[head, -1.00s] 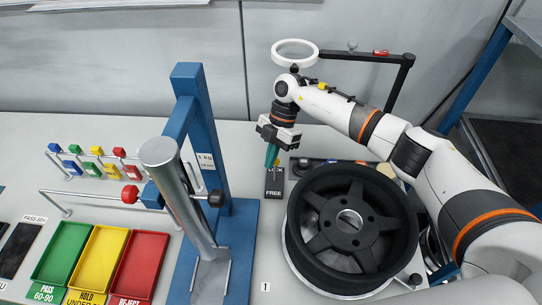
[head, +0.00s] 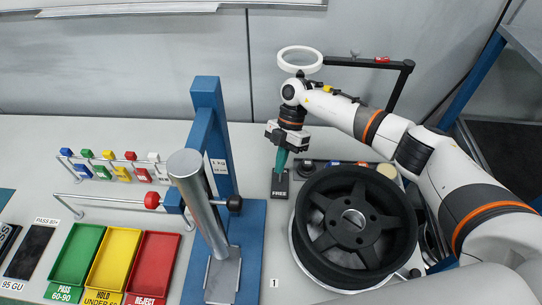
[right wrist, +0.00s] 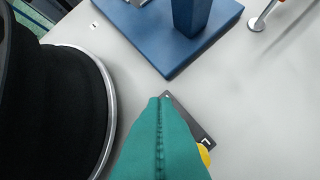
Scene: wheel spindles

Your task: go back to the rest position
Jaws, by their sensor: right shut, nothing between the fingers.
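My right gripper (head: 280,168) has teal fingers and is shut and empty in the head view. It points down just above the dark plate marked FREE (head: 279,188), behind and left of the wheel. In the right wrist view the two teal fingers (right wrist: 160,102) meet along a seam and cover part of the dark plate (right wrist: 190,120). Whether the tips touch the plate cannot be told. My left gripper is not in view.
The black wheel (head: 355,222) stands close to my right arm. A blue stand (head: 255,240) with a grey post (head: 200,205) is to the left. Green (head: 77,255), yellow (head: 115,258) and red (head: 154,262) trays lie further left. A ring lamp (head: 300,59) is behind my arm.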

